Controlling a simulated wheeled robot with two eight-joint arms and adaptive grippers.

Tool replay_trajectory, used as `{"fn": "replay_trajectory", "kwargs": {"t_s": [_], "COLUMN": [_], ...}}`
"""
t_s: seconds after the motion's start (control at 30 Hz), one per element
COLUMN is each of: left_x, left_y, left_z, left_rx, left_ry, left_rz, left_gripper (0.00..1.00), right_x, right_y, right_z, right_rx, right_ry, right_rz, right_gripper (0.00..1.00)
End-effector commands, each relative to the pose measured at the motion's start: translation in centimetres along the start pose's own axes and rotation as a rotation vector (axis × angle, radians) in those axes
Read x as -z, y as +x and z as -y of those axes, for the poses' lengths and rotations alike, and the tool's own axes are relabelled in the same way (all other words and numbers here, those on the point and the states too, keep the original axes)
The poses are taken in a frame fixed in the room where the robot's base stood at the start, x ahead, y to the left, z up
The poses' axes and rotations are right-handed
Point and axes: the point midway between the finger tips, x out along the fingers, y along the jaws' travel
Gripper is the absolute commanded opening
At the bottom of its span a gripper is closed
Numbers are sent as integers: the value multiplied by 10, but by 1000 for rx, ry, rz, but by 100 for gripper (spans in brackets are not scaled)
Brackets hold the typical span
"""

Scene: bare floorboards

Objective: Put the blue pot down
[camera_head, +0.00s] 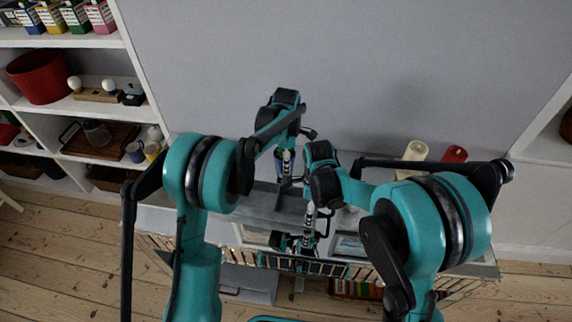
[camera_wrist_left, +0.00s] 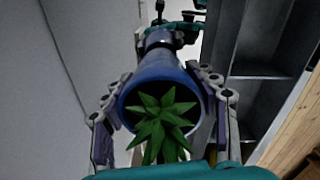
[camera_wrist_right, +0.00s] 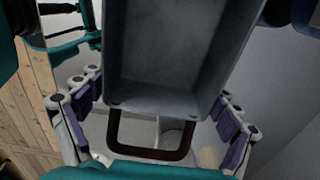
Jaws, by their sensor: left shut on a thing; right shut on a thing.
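The blue pot (camera_wrist_left: 165,72) holds a spiky green plant (camera_wrist_left: 160,120). In the left wrist view it lies between the fingers of my left gripper (camera_wrist_left: 165,88), which is shut on it. In the head view a small part of the pot (camera_head: 279,163) shows beside my left gripper (camera_head: 287,161). My right gripper (camera_wrist_right: 158,95) is shut on a grey open box (camera_wrist_right: 165,50) with a brown loop handle (camera_wrist_right: 150,152). The box (camera_head: 268,207) also shows in the head view, below the pot, with my right gripper (camera_head: 309,215) at its right. My arms hide much of both.
A white shelf unit (camera_head: 62,43) with boxes, a red pot (camera_head: 40,76) and a brown tray (camera_head: 99,142) stands at left. A cream cylinder (camera_head: 412,157) and a red one (camera_head: 453,155) stand by the wall at right. Bare floorboards (camera_head: 60,240) lie at lower left.

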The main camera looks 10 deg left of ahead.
Motion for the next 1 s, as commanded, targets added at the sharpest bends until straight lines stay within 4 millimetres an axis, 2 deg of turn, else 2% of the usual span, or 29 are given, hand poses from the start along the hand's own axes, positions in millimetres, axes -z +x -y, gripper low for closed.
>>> {"fn": "replay_trajectory", "kwargs": {"t_s": [0.2, 0.43, 0.6, 0.83, 0.93, 1.0], "left_x": [0, 0, -3, -24, -28, -29], "left_y": [-47, -76, -81, -83, -74, -61], "left_z": [0, 0, 1, 6, 7, 7], "left_rx": [0, 0, 0, 0, 0, 0], "left_ry": [0, 0, 39, 318, 383, 396], "left_rz": [0, 0, 0, 0, 0, 0], "left_gripper": [6, 6, 6, 6, 6, 6], "right_x": [0, 0, 0, 0, 0, 0], "right_y": [0, 0, 0, 0, 0, 0], "right_z": [0, 0, 0, 0, 0, 0], "right_rx": [1, 1, 1, 1, 1, 0], "right_ry": [1, 1, 1, 1, 1, 1], "right_rz": [0, 0, 0, 0, 0, 0], "right_gripper": [47, 47, 47, 47, 47, 47]}}
